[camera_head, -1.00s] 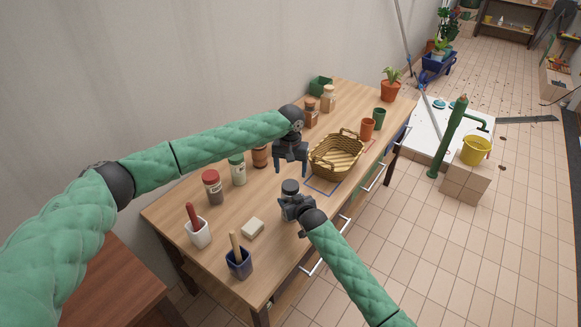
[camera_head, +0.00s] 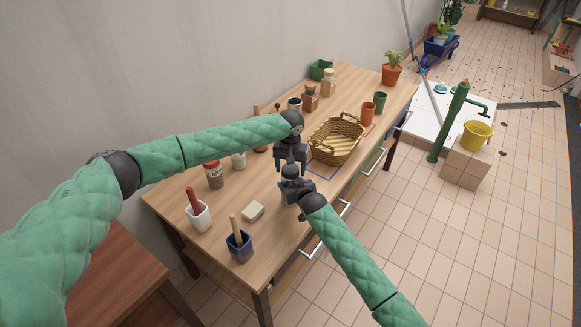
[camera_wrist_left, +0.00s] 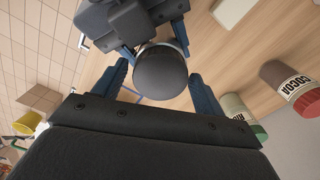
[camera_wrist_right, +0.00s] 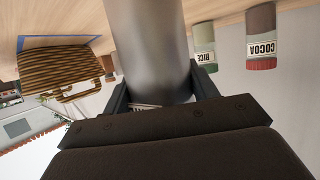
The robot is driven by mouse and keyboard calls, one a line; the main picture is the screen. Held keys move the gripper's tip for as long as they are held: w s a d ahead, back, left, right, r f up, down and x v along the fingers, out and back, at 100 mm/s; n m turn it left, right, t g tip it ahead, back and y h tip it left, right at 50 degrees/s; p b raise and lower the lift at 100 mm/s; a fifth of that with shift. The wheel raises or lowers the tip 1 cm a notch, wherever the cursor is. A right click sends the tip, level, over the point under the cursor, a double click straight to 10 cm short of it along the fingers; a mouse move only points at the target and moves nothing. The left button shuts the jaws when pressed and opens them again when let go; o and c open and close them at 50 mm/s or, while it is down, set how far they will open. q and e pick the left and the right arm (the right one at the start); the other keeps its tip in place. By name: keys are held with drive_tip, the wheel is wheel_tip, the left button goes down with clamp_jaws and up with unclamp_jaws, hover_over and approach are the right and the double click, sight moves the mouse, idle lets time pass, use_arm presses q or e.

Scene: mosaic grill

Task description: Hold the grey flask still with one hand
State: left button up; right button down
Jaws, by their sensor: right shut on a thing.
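The grey flask, a cylinder with a dark round lid, shows its lid in the left wrist view (camera_wrist_left: 161,72) and its metal body in the right wrist view (camera_wrist_right: 148,50). It looks upright on the table. My right gripper (camera_head: 291,188) is shut around the flask's body. My left gripper (camera_head: 291,165) is open and points down just above the flask. In the left wrist view its two fingers stand on either side of the lid, with space between each finger and the lid. In the head view the flask is mostly hidden by the grippers.
A wicker basket (camera_head: 336,141) stands just behind and right of the grippers. A cocoa jar (camera_head: 214,176) and a rice jar (camera_head: 239,161) stand to the left. A pale block (camera_head: 253,211) and a blue pot (camera_head: 239,246) lie nearer the front, with bare table between.

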use_arm(q)
drive_tip(key=c, duration=0.9)
drive_tip(key=shift+m, duration=1.8)
drive_tip(key=o, duration=1.1)
drive_tip(key=shift+r, duration=0.1)
drive_tip(key=shift+r, duration=2.2)
drive_tip(key=shift+c, duration=0.4)
